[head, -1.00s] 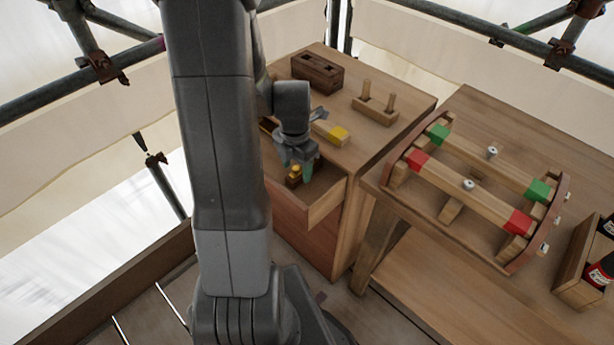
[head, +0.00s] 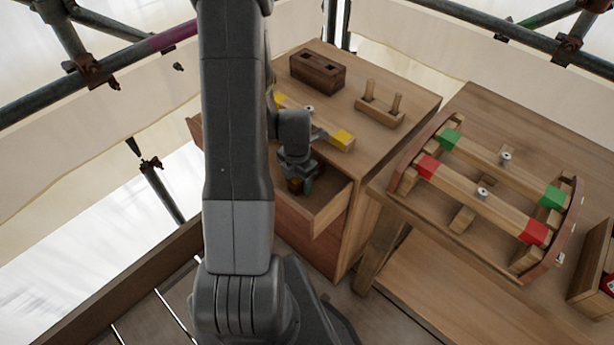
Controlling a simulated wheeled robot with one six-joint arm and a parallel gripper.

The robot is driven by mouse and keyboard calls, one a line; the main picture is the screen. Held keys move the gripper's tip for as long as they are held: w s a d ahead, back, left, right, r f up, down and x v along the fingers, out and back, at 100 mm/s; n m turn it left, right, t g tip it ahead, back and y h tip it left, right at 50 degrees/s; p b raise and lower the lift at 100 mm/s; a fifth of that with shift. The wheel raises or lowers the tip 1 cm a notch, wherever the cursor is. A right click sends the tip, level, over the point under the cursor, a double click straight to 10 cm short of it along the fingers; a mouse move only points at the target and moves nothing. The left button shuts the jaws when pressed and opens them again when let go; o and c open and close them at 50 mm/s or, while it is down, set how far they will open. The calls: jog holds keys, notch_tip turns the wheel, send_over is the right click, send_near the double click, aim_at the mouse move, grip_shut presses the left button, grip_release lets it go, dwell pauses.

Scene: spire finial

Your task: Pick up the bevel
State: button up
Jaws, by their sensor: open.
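My gripper (head: 299,181) is low inside the open drawer (head: 331,208) at the front of the cabinet, its jaws open. A small dark brown and brass-coloured thing (head: 293,185) lies in the drawer right at the fingertips; it may be the bevel. My gripper hides most of it, and I cannot tell whether the fingers touch it or stand around it.
On the cabinet top are a yellow-ended wooden bar (head: 342,140), a dark slotted block (head: 317,71) and a rack with two pegs (head: 380,105). At right, a workbench (head: 490,110) carries a frame with red-ended (head: 480,200) and green-ended (head: 505,168) bars. The drawer walls surround my gripper.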

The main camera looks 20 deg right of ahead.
jog(key=shift+f, duration=0.1)
jog(key=c, duration=1.1)
